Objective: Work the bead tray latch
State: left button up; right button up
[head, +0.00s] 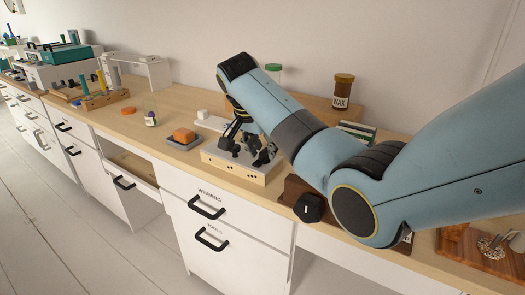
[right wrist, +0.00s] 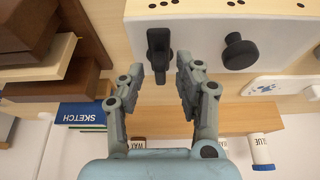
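The bead tray latch appears to be the dark upright lever (right wrist: 158,48) on a white panel (right wrist: 200,27) in the right wrist view. A round black knob (right wrist: 239,51) sits on the same panel. In the head view this is a wooden box (head: 233,170) with a white top and a dotted front. My right gripper (right wrist: 168,66) is open, one finger on each side of the lever's lower end. I cannot tell whether either finger touches it. In the head view my right gripper (head: 251,148) is over the box and partly hides the fittings. My left gripper is out of view.
A WAX jar (head: 343,92) stands behind. Brown stepped blocks (right wrist: 40,50) and a blue SKETCH book (right wrist: 80,114) are nearby in the wrist view.

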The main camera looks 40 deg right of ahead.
jog(key=shift+f, duration=0.1)
grip_shut()
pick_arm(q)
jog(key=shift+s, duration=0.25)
